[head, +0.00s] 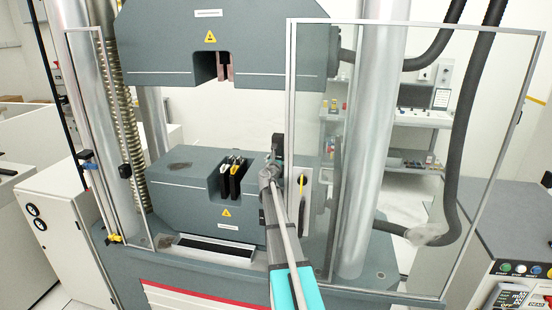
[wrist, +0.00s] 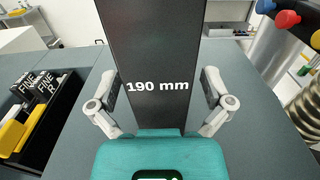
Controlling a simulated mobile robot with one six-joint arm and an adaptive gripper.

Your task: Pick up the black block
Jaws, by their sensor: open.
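The black block (wrist: 150,50), marked "190 mm" in white, stands up in the middle of the wrist view. My gripper (wrist: 161,88) is open, with one finger on each side of the block. Small gaps seem to show between the fingers and the block's sides, so I cannot tell any contact. In the head view my gripper (head: 272,170) is at the right end of the machine's lower grey head. A dark upright shape (head: 278,143) stands there, mostly hidden by my arm; I cannot tell whether it is the block.
Black pieces labelled "FINE" (wrist: 40,85) with yellow parts sit in a slot left of my gripper. The lower head (head: 180,200) lies below the upper head (head: 215,40). A clear guard panel (head: 400,170) and a steel column (head: 370,150) stand close on the right.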

